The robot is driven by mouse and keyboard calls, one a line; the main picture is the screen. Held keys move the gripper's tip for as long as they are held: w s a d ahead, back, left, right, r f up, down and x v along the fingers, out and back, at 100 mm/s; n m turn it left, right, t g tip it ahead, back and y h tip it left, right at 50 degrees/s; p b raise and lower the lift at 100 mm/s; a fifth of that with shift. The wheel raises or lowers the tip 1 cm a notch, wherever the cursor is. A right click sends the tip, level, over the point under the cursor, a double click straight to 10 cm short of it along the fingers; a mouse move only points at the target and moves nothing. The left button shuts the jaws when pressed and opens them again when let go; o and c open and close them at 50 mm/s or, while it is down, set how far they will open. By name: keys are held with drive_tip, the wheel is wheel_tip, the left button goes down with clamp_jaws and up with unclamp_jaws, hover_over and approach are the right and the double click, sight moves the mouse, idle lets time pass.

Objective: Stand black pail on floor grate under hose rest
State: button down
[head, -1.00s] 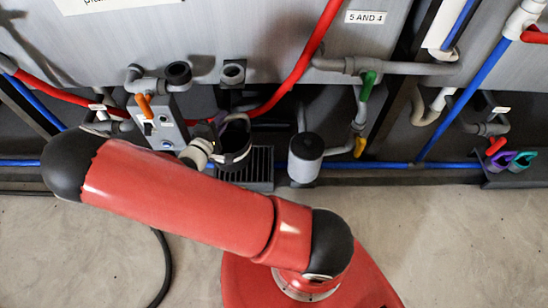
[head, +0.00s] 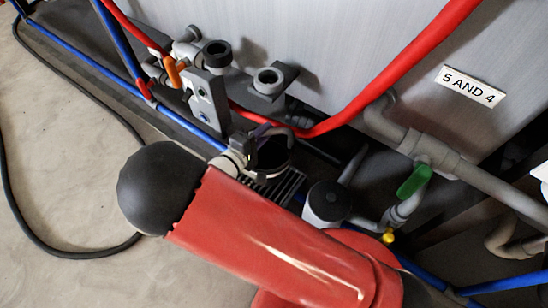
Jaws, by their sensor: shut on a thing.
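The black pail (head: 273,160) is in the middle of the head view, its open top facing up and its pale rim showing. My gripper (head: 257,146) is shut on the pail at its left side; the fingertips are partly hidden. The floor grate (head: 288,188) shows as dark slats below and right of the pail. The pail overlaps the grate's far part; I cannot tell whether its base touches it. What looks like the hose rest, a grey ring on a dark bracket (head: 269,80), sticks out from the tank wall above the pail.
A grey valve plate with an orange handle (head: 176,72) stands left of the pail. A grey canister with a dark lid (head: 328,203) stands close on the right. A red hose (head: 390,85) crosses behind. A black cable (head: 30,235) lies on open floor at left.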

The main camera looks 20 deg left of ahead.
wheel_tip(320, 180, down, 7)
drive_tip(key=shift+r+b, duration=0.2)
drive_tip(key=shift+b, duration=0.2)
drive_tip(key=shift+f, duration=0.1)
drive_tip(key=shift+f, duration=0.15)
drive_tip(key=c, duration=1.3)
unclamp_jaws()
drive_tip(key=shift+c, duration=0.2)
drive_tip(key=v, duration=1.2)
drive_tip(key=shift+r+p, duration=0.2)
drive_tip(key=shift+p, duration=0.1)
